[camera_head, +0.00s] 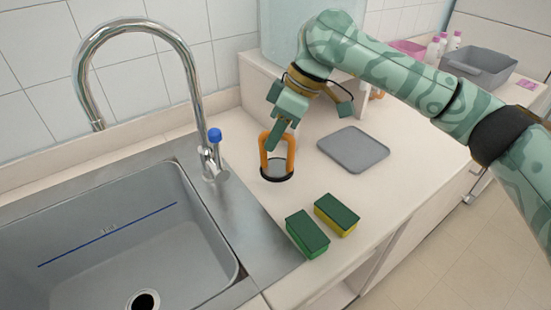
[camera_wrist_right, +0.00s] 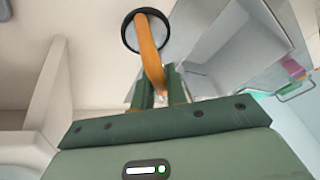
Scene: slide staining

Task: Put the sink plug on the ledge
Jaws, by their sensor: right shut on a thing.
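The sink plug has an orange looped handle (camera_head: 290,154) above a round base with a black rim (camera_head: 277,178). My right gripper (camera_head: 280,136) is shut on the top of the handle, and the plug hangs below it over the counter right of the tap. I cannot tell whether its base touches the counter. In the right wrist view the orange handle (camera_wrist_right: 148,50) runs from between the fingers (camera_wrist_right: 162,90) to the black ring (camera_wrist_right: 130,38). A raised white ledge (camera_head: 256,80) runs along the back wall, partly hidden by my right arm. My left gripper is not in view.
The sink (camera_head: 110,250), its drain open, and the tall tap (camera_head: 200,100) lie left. Two sponges, one green (camera_head: 307,235) and one green and yellow (camera_head: 337,215), are in front. A grey mat (camera_head: 354,149) lies right. Bottles (camera_head: 436,48) and a grey bin (camera_head: 482,65) stand farther back.

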